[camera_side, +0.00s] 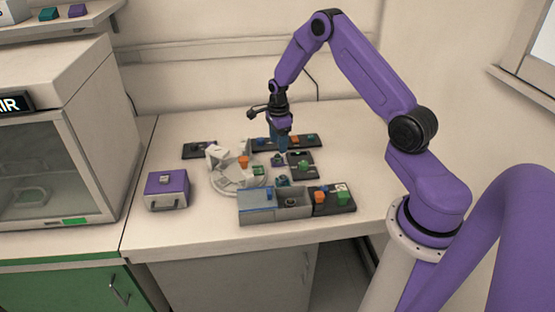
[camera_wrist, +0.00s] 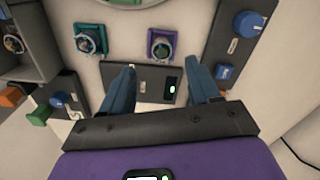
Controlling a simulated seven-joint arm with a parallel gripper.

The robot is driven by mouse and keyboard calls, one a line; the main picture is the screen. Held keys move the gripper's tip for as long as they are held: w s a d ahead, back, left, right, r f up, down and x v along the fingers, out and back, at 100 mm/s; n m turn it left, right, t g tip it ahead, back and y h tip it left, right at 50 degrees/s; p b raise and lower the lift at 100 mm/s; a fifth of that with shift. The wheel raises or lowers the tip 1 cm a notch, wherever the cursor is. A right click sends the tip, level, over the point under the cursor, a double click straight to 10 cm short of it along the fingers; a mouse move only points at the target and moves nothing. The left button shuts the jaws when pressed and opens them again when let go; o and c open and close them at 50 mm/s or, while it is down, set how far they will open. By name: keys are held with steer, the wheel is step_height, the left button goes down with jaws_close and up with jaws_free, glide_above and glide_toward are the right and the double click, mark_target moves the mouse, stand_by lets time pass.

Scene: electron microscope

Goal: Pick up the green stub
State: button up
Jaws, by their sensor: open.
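My gripper (camera_side: 279,148) points down over the bench, between the round white stage and the dark trays. In the wrist view its two blue fingers (camera_wrist: 160,82) are apart with nothing between them. A green piece (camera_side: 343,197) stands beside an orange one on the front right dark tray; what seems the same green piece shows at left in the wrist view (camera_wrist: 39,116). A green-framed round holder (camera_wrist: 90,40) lies ahead and left of the fingers. I cannot tell which is the green stub.
A purple-framed holder (camera_wrist: 162,45) lies just ahead of the fingers, by a dark panel (camera_wrist: 145,82) with a green light. The round stage (camera_side: 238,182), a grey box (camera_side: 258,216) and a purple box (camera_side: 167,190) stand nearby. The front left bench is clear.

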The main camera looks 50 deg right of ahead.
mark_target(278, 158)
steer(key=shift+w+f, duration=0.2)
steer(key=shift+f, duration=2.8)
steer(key=c, duration=1.1)
steer(key=shift+r, duration=0.1)
